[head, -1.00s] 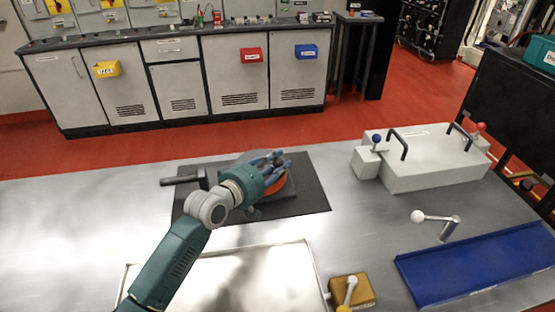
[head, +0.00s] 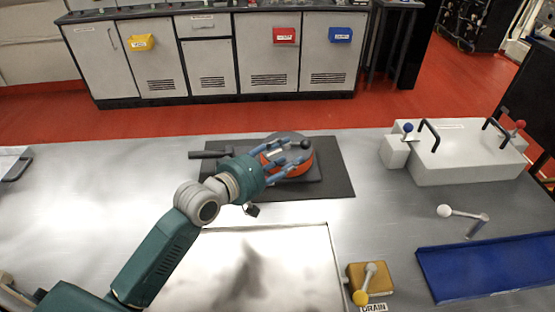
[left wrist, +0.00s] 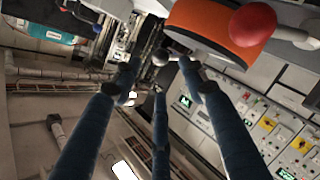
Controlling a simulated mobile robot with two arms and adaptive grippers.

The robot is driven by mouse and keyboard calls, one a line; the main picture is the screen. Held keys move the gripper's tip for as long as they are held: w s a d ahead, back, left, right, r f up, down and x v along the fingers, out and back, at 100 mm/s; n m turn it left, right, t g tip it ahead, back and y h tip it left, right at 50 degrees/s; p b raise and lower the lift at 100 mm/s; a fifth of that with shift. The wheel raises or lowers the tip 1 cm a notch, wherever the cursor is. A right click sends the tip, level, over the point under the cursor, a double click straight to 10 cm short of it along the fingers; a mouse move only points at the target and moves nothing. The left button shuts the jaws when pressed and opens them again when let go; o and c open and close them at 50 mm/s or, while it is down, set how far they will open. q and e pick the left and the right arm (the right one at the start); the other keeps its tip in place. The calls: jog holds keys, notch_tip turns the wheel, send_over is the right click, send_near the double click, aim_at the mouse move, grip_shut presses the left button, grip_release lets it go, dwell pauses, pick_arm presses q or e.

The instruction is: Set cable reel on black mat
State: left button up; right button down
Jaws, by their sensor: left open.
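The cable reel (head: 302,166), orange-sided with a grey top and a dark knob, stands on the black mat (head: 338,182) on the steel bench. My left gripper (head: 286,160) is open, its blue fingers spread at the near left side of the reel and partly covering it. Whether the fingers touch the reel is unclear. In the left wrist view the orange side of the reel (left wrist: 205,22) is at the top, beyond the spread fingers. My right gripper is not in view.
A dark handle (head: 208,154) lies at the mat's left edge. A pale tray (head: 300,262) and a yellow lever block (head: 368,280) are in front. A grey box (head: 468,155) with black handles and a blue tray (head: 488,268) are at right. Bare bench lies left of the mat.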

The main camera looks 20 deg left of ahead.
pick_arm(q)
jog(key=shift+v, duration=1.6)
